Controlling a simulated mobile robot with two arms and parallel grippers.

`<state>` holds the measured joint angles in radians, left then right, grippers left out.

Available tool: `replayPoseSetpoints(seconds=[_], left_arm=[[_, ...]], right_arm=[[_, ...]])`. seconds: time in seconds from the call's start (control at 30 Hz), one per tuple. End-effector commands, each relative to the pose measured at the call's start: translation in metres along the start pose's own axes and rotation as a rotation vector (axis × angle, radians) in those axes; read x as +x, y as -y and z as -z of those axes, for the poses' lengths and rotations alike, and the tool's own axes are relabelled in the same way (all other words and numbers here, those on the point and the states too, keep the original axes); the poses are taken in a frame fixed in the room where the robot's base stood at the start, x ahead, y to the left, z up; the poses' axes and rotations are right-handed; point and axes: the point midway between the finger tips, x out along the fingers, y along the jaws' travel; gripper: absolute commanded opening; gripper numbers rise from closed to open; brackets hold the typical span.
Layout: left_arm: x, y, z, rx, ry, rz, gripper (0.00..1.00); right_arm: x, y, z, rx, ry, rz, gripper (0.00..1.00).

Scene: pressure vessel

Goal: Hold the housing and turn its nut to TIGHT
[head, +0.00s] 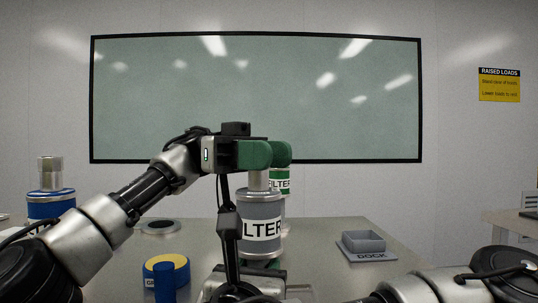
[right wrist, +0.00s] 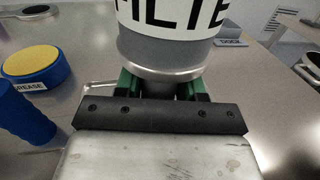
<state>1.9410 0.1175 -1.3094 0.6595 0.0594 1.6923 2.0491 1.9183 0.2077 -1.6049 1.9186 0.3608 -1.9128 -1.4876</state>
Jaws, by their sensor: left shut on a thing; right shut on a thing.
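The grey housing (head: 262,211) with a white FILTER label stands upright in the middle of the table. Its lower part shows in the right wrist view (right wrist: 160,50). My left gripper (head: 265,154) is at its top, with green fingers shut on the nut, which they mostly hide. A silver neck shows just below these fingers. My right gripper (right wrist: 163,88) is low at the front of the housing, its green fingers shut around the narrow foot under the metal rim. No TIGHT mark can be read.
A blue filter (head: 50,203) is at far left. A yellow-topped grease tin (head: 178,275) and a dark round dish (head: 160,227) are left of the housing. A grey DOCK tray (head: 364,254) is at right, with bare table between.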

Motion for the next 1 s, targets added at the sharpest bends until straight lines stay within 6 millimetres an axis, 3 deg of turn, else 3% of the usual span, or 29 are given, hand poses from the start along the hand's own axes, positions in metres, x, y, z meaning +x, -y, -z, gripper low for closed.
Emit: replayPoseSetpoints(seconds=[0.77, 0.8, 0.93, 1.0], left_arm=[[-0.0001, -0.0023, 0.0002, 0.001, -0.002, -0.104, 0.11], [-0.0001, -0.0022, 0.0001, 0.001, -0.002, -0.104, 0.38], [0.0000, -0.0022, 0.0000, 0.000, -0.002, -0.104, 0.58], [-0.0001, -0.0022, -0.0001, 0.000, -0.001, -0.104, 0.61]], right_arm=[[-0.0007, -0.0007, 0.0013, -0.002, -0.002, -0.003, 0.03], [-0.0006, -0.0007, 0.0013, -0.002, -0.002, -0.003, 0.03], [-0.0006, -0.0007, 0.0013, -0.002, -0.002, -0.003, 0.03], [-0.0006, -0.0006, 0.0013, -0.002, -0.002, -0.003, 0.03]])
